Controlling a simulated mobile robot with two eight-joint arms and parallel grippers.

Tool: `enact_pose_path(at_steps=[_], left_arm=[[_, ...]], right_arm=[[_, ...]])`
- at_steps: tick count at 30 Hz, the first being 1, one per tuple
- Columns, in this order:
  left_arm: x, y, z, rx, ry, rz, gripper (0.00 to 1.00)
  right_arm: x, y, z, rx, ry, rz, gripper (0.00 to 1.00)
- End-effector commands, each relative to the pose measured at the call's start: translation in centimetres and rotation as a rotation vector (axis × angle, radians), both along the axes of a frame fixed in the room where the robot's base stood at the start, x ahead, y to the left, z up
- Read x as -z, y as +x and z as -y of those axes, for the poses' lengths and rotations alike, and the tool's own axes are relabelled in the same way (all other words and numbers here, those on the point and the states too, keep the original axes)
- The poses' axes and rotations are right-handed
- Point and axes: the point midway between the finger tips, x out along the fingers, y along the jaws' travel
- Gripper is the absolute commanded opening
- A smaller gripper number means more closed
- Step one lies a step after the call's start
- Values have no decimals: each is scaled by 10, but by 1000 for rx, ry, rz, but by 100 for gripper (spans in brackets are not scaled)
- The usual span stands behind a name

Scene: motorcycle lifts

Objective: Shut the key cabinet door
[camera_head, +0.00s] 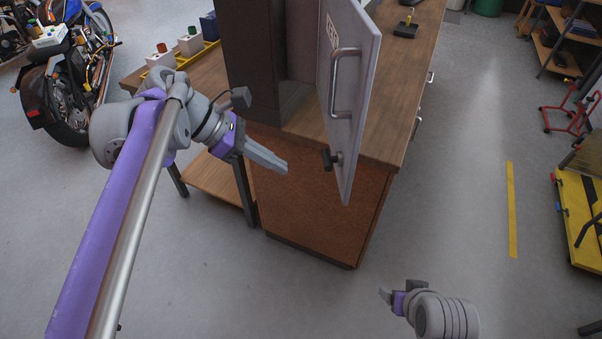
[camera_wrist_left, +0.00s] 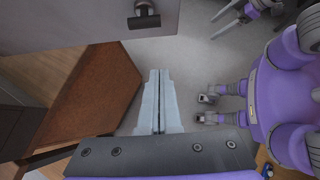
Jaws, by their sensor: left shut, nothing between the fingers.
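The key cabinet (camera_head: 252,60) is a dark upright box on the wooden-topped bench. Its grey door (camera_head: 358,95) stands wide open, swung out toward me past the bench edge. The door has a silver bar handle (camera_head: 337,85) and a dark latch knob (camera_head: 331,160) low near its free edge. In the left wrist view the door panel (camera_wrist_left: 70,22) and its knob (camera_wrist_left: 144,18) are at the top. My left gripper (camera_head: 284,168) is shut and empty, left of the door's lower edge and apart from it. My right gripper (camera_head: 384,296) is low, away from the door, with its fingers apart.
The bench (camera_head: 398,100) has a brown front panel (camera_head: 310,200) below the door. A lower side table (camera_head: 148,78) with small boxes stands left of it. A motorcycle (camera_head: 68,95) is at far left. The floor right of the bench is clear up to a yellow lift (camera_head: 577,215).

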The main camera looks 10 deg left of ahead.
Motion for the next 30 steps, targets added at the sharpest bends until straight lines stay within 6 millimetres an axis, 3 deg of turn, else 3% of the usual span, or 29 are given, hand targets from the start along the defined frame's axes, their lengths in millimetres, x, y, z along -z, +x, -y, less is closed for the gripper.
enact_pose_path(at_steps=[13, 21, 30], left_arm=[[65, 12, 64, 7, 2, 4, 0], [63, 20, 97, 4, 3, 5, 0], [64, 21, 101, 1, 4, 4, 0]], right_arm=[[-2, 1, 0, 0, 0, 2, 74], [-13, 5, 0, 0, 0, 10, 74], [-13, 6, 0, 0, 0, 10, 74]])
